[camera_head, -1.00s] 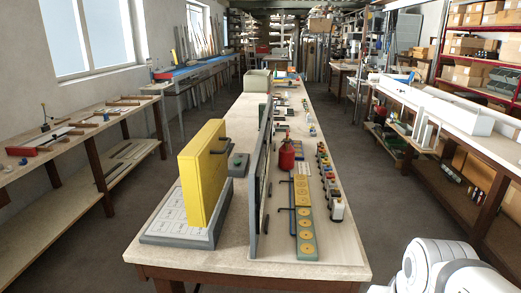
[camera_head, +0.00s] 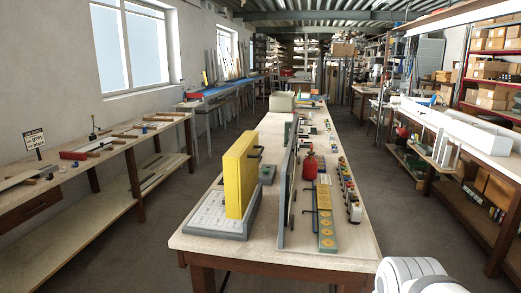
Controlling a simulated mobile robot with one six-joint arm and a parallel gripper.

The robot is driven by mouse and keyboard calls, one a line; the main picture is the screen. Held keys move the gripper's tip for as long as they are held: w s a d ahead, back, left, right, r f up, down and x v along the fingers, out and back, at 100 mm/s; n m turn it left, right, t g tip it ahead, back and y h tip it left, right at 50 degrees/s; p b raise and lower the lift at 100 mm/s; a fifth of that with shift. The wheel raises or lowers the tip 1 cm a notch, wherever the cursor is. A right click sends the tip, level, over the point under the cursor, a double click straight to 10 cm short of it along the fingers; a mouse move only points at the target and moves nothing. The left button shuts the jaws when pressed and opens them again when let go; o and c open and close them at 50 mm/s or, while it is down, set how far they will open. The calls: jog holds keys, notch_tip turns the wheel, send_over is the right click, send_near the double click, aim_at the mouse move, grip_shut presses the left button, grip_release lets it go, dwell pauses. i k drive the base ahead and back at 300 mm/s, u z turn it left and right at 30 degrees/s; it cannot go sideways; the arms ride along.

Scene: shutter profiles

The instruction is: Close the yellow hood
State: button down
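The yellow hood (camera_head: 240,172) stands upright, raised on edge at the right side of a grey base with a pale panel (camera_head: 207,215). The base lies near the front left of the long wooden table (camera_head: 215,255). A dark handle (camera_head: 257,152) sticks out from the hood's right face. The hood is open; the panel to its left is uncovered. My gripper is not in view; only a white part of my arm shows at the bottom right, well apart from the hood.
A grey upright panel (camera_head: 287,190) stands right of the hood. Beyond it are a red canister (camera_head: 310,167), a strip with yellow discs (camera_head: 325,215) and a row of small button boxes (camera_head: 350,190). Benches line both sides; the floor (camera_head: 135,255) between is clear.

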aim_at(240, 163)
jog(key=u, duration=0.15)
jog(key=i, duration=1)
jog(key=u, duration=0.05)
